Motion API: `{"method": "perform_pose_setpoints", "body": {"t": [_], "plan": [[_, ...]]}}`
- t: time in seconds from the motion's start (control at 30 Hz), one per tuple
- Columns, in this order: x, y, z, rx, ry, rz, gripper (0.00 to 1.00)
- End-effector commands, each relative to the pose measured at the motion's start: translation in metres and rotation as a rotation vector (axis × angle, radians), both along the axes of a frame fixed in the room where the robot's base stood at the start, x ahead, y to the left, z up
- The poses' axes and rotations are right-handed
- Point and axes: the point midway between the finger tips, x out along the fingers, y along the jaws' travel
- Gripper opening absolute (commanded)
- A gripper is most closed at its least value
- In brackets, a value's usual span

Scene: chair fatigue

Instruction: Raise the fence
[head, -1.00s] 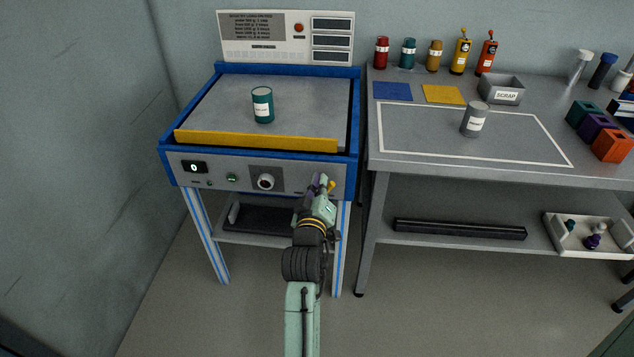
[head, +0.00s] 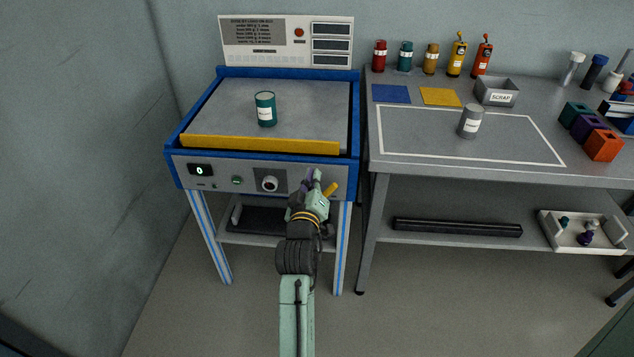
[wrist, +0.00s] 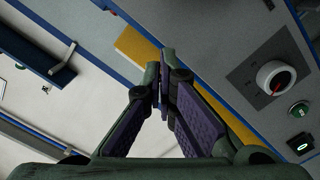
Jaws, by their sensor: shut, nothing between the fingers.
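The yellow fence (head: 260,145) is a long bar along the front edge of the blue-framed shaker table (head: 215,100). A yellow lever (head: 332,188) sticks out at the right end of the front panel. My gripper (head: 314,177) is at the panel's right end, just left of the lever. In the wrist view my gripper (wrist: 160,65) is shut with nothing in it. Whether the fingers touch the lever I cannot tell.
A teal can (head: 266,110) stands on the plate behind the fence. A grey workbench (head: 440,168) with a grey can (head: 470,122) stands right.

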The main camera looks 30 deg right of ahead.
Motion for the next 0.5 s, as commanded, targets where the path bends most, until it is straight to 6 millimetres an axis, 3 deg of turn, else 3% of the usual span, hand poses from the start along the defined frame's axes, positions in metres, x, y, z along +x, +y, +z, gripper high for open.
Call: {"method": "perform_pose_setpoints", "body": {"t": [0.3, 0.5], "plan": [[-0.058, 0.043, -0.001, 0.000, 0.002, 0.002, 0.00], [-0.076, 0.057, 0.002, 0.000, 0.001, 0.001, 0.00]]}}
